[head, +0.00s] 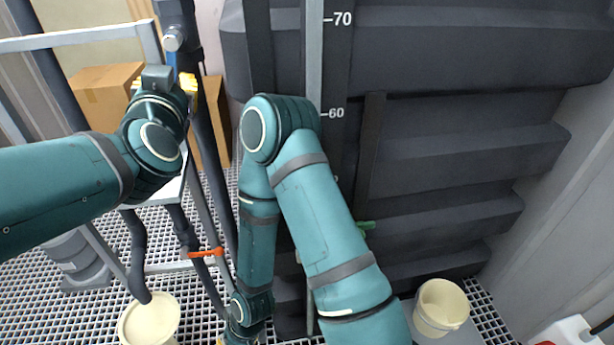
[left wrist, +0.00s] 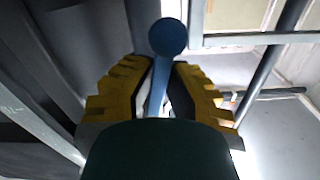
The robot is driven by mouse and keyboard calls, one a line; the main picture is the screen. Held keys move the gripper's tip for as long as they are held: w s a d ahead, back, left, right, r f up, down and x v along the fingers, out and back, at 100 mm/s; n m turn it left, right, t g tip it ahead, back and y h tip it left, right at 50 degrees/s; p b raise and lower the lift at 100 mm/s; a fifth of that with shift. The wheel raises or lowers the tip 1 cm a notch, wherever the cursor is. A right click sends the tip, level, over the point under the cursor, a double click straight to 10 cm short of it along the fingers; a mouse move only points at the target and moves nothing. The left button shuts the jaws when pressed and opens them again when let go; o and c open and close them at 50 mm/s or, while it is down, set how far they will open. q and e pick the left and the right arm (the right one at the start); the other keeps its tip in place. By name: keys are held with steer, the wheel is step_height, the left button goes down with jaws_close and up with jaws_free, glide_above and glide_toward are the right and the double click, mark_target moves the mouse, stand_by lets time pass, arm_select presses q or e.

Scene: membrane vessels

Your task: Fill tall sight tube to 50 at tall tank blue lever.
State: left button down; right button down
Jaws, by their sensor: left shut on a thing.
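The blue lever (left wrist: 168,38) shows in the left wrist view, its shaft between the yellow fingers of my left gripper (left wrist: 158,92), which is shut on it. In the head view this gripper (head: 190,84) is at the dark upright pipe, and only a sliver of blue shows there. The tall sight tube (head: 313,60) runs up the dark tank (head: 450,110) beside marks 70 and 60. My right arm covers the tube lower down, so the 50 mark is hidden. I cannot make out a liquid level. My right gripper (head: 223,341) is barely visible at the bottom edge.
An orange lever (head: 205,253) sits on the lower pipework, and a green lever (head: 366,225) shows behind my right arm. A cream bucket (head: 128,325) stands lower left, another (head: 440,305) lower right. A cardboard box (head: 100,90) is at the back left.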

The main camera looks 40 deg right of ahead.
arm_select(q)
steer(key=m+p, duration=0.1)
steer(key=w+a+m+p, duration=0.1)
steer(key=p, duration=0.1)
steer(key=shift+a+r+m, duration=0.15)
steer(key=shift+r+m, duration=0.25)
steer(key=shift+w+a+m, duration=0.1)
steer(key=shift+a+m, duration=0.1)
steer(key=shift+m, duration=0.3)
step_height(320, 180, up, 6)
steer(key=w+a+m+p, duration=0.1)
steer(key=a+m+p, duration=0.1)
steer(key=m+p, duration=0.9)
steer(key=shift+w+a+f+m, duration=0.2)
steer(key=shift+w+m, duration=0.15)
steer(key=shift+m, duration=0.25)
steer(key=c, duration=0.9)
jaws_free()
steer(key=v, duration=1.2)
